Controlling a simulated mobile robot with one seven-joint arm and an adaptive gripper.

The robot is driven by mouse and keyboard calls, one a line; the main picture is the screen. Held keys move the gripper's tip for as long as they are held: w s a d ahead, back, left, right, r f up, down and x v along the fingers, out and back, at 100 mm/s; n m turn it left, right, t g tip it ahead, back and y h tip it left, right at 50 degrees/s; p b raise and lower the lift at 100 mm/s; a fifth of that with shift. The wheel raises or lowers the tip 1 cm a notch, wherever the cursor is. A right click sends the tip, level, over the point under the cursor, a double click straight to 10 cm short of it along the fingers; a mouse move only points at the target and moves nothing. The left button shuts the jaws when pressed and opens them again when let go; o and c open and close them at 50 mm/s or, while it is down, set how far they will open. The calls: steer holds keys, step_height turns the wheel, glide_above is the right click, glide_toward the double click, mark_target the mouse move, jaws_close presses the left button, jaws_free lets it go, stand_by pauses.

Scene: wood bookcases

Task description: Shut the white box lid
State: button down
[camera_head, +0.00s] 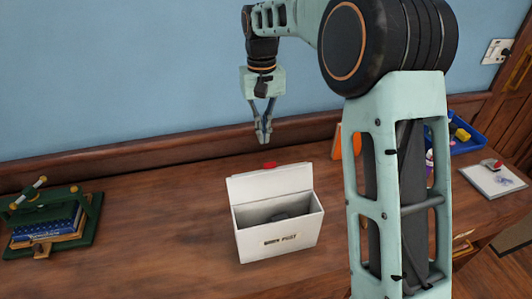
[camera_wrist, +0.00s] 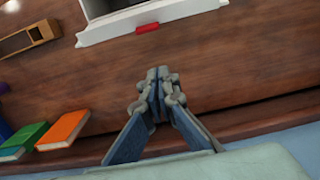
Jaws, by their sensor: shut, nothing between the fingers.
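The white box (camera_head: 281,239) stands on the wooden table in the head view, with its lid (camera_head: 270,183) raised open at the back. A dark object lies inside it, too unclear to name. A red tab (camera_head: 268,166) sits at the lid's top edge. In the wrist view the open lid (camera_wrist: 185,22) is at the top, with its red tab (camera_wrist: 148,28) towards my gripper. My gripper (camera_head: 264,138) is shut and empty, pointing down above and behind the lid, apart from it. Its closed fingertips also show in the wrist view (camera_wrist: 158,78).
A green stand with blue books (camera_head: 48,222) is at the left. An orange book (camera_head: 338,143), a blue tray (camera_head: 466,136) and a white pad (camera_head: 492,180) are at the right. The blue wall (camera_head: 130,80) rises close behind.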

mark_target(272, 182)
steer(key=s+f, duration=0.2)
steer(key=s+d+f+p, duration=0.1)
steer(key=f, duration=0.1)
steer(key=shift+s, duration=0.35)
steer(key=shift+b, duration=0.3)
